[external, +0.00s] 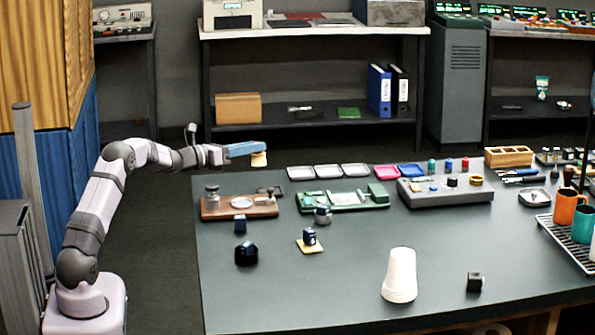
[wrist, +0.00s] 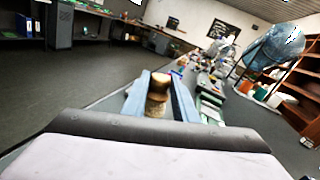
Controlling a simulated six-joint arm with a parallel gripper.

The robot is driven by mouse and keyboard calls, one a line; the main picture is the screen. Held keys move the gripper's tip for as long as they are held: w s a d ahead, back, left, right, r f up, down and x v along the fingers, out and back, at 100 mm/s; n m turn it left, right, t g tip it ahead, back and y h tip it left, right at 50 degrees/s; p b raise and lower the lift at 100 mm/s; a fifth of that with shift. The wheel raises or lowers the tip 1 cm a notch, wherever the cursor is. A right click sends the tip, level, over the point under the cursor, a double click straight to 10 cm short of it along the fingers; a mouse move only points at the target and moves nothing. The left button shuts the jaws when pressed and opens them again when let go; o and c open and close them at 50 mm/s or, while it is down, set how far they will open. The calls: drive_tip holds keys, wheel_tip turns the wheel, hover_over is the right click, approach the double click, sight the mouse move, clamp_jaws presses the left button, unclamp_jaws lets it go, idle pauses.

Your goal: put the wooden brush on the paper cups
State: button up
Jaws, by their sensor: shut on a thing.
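The wooden brush (external: 259,160) is held at the tip of my gripper (external: 258,149), which is shut on it. It hangs just below the blue fingers, above the far left part of the table and apart from it. In the wrist view the brush (wrist: 158,92) shows as a tan, rounded piece with a darker lower part between the two blue fingers of my gripper (wrist: 161,85). The paper cups (external: 400,275) are a white upside-down stack standing upright near the front of the table, far to the right of my gripper. I cannot make them out in the wrist view.
A wooden tray (external: 222,212) with a metal piece lies below and left of my gripper. A green board (external: 375,201) and grey console (external: 445,193) stand behind the cups. A small black block (external: 474,282) sits right of them.

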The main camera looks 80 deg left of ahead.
drive_tip(key=shift+r, duration=1.4)
